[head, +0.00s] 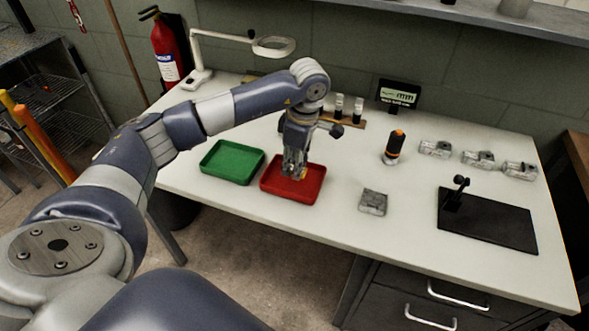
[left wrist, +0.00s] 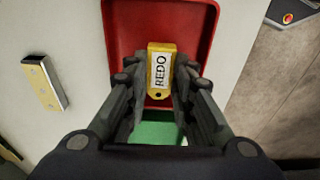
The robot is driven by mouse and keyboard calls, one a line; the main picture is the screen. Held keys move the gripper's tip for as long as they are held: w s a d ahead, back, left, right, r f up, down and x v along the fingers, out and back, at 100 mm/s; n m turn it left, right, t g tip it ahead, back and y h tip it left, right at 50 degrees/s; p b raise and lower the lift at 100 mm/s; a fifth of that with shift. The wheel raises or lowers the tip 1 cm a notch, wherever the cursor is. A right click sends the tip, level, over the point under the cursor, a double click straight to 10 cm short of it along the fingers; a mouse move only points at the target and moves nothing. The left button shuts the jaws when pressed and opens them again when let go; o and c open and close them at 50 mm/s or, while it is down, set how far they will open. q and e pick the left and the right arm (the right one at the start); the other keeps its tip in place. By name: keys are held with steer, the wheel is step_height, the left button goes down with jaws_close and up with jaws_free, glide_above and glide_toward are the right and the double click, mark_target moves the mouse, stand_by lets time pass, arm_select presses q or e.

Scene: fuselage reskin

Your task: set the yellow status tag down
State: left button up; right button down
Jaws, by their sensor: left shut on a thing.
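My left gripper (head: 294,170) is over the red tray (head: 311,190) on the white workbench. In the head view only a small yellow bit of the tag (head: 303,174) shows by the fingertips. My right gripper is not in view.
A green tray (head: 232,162) stands just left of the red one. A grey block (head: 373,202), a black-and-orange cylinder (head: 394,146), a black plate with a post (head: 490,222) and several metal parts (head: 478,158) lie to the right. A magnifier lamp (head: 196,76) stands behind.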

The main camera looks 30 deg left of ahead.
arm_select(q)
steer(key=shift+w, duration=0.2)
step_height(320, 180, down, 4)
steer(key=shift+a+r+p, duration=0.1)
steer(key=shift+r+p, duration=0.15)
steer(key=shift+p, duration=0.25)
steer(key=shift+f, duration=0.1)
steer(key=shift+f+b, duration=0.15)
steer(key=shift+b, duration=0.15)
steer(key=o, duration=0.6)
steer(key=shift+o, duration=1)
